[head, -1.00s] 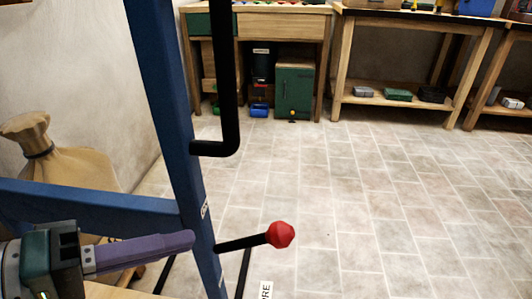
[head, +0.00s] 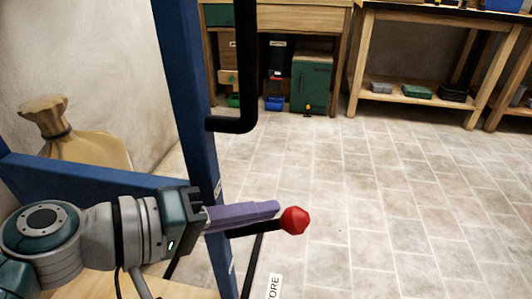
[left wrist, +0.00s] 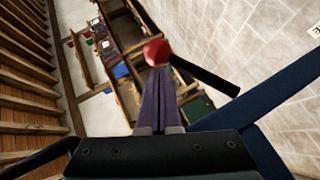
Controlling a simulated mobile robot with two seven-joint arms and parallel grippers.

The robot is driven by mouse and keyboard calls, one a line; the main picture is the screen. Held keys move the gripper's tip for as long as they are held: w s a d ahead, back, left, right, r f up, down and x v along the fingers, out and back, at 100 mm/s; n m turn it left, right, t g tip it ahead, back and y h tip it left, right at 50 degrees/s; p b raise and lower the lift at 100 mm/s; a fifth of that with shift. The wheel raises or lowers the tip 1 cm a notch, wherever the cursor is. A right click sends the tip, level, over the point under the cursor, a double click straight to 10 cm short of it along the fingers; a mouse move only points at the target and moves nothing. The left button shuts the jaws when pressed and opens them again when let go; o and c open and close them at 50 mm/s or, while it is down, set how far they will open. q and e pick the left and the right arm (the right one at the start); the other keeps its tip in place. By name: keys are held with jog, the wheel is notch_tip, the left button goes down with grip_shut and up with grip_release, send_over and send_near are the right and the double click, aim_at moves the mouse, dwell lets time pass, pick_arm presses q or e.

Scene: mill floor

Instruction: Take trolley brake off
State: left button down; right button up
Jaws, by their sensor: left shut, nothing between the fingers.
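The trolley's brake lever is a black rod with a red knob (head: 295,220) that sticks out to the right from the blue trolley frame (head: 190,100). My left gripper (head: 277,207) has purple fingers, shut and empty. They lie along the rod, just above it in the head view, with the tips close to the knob. The left wrist view shows the red knob (left wrist: 156,53) just past the fingertips (left wrist: 158,72) and the black rod running off to the right. I cannot tell whether the fingers touch the lever. My right gripper is not in view.
A black bent handle (head: 245,90) hangs beside the blue post. A tied sack (head: 80,145) stands at the left by the wall. Wooden benches (head: 420,95) and a green cabinet (head: 312,80) stand at the back. The tiled floor on the right is clear.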

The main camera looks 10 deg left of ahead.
pick_arm(q)
jog(key=shift+d, duration=0.15)
dwell(0.3)
jog(key=shift+d+f+y+p, duration=0.15)
jog(key=shift+y+p, duration=0.15)
jog(key=shift+p, duration=0.1)
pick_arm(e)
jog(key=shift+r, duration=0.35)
